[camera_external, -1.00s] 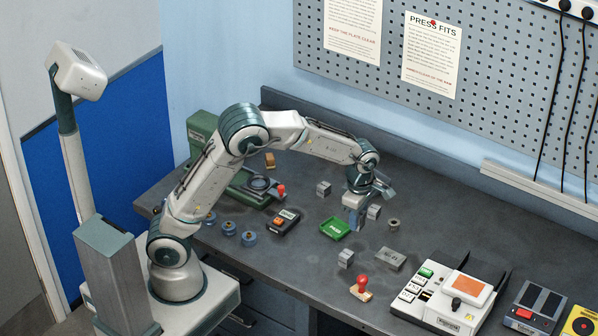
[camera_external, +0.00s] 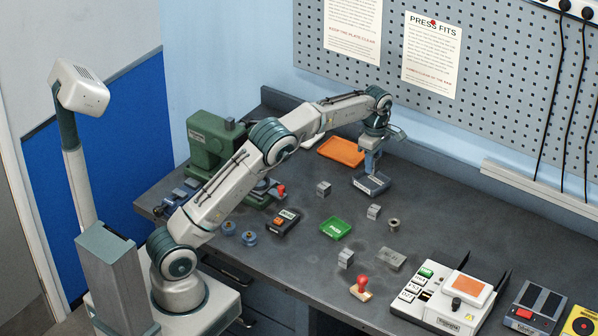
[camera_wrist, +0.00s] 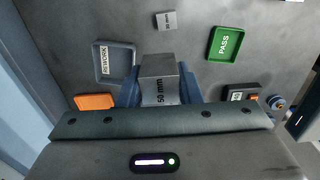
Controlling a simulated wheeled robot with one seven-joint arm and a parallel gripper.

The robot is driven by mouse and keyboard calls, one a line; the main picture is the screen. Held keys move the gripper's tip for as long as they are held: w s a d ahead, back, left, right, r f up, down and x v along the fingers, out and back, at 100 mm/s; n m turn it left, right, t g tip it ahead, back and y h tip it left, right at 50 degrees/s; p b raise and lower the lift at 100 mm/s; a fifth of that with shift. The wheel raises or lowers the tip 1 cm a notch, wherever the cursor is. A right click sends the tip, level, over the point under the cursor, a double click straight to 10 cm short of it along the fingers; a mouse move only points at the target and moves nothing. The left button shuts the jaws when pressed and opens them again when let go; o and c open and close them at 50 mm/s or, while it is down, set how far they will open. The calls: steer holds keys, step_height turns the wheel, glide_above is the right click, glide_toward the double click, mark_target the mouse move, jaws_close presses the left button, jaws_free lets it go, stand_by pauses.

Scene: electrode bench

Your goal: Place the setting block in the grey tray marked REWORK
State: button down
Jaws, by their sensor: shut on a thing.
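My gripper (camera_wrist: 159,92) is shut on a grey metal setting block (camera_wrist: 158,68) marked 50 mm, seen between the blue fingers in the wrist view. The grey tray marked REWORK (camera_wrist: 128,66) lies just left of the block there and looks empty. In the external view my gripper (camera_external: 373,169) points down at the back edge of the grey tray (camera_external: 384,187), close above it. The held block is hard to make out there. I cannot tell its exact height above the bench or whether it touches the tray.
An orange tray (camera_external: 341,152) lies behind and left of the grey tray. A green press (camera_external: 208,145) stands at the left.

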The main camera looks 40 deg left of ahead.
steer(key=w+a+f+p, duration=0.1)
steer(key=w+a+f, duration=0.1)
steer(key=f, duration=0.1)
steer(key=w+a+f+p, duration=0.2)
steer(key=w+a+f, duration=0.1)
steer(key=w+a+f+p, duration=0.1)
steer(key=w+a+f, duration=0.1)
steer(key=a+f, duration=0.1)
steer(key=shift+w+a+f+p, duration=0.25)
steer(key=shift+w+f+p, duration=0.05)
steer(key=shift+f, duration=0.55)
steer(key=shift+f, duration=0.55)
steer(key=shift+f+b, duration=0.1)
steer(key=shift+b, duration=0.2)
steer(key=c, duration=1)
jaws_free()
steer(key=shift+c, duration=0.2)
